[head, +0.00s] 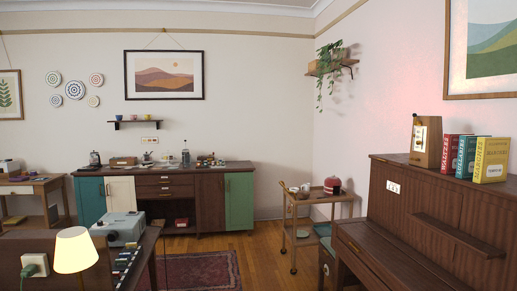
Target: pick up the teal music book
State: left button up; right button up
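The teal music book (466,157) stands upright on top of the brown piano (420,205) at the right of the head view. It is between a red book (451,154) on its left and a yellow book (492,160) on its right. The yellow book stands nearer and covers part of the teal one. Whether the books touch cannot be told. Neither of my grippers shows in the head view.
A wooden metronome (426,142) stands left of the books on the piano. A small trolley (317,215) is beyond the piano. A lamp (76,250) and a table are at the lower left. Wooden floor and a rug (200,272) lie between.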

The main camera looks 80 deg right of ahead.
aim_at(467, 143)
jog(key=z, duration=4.15)
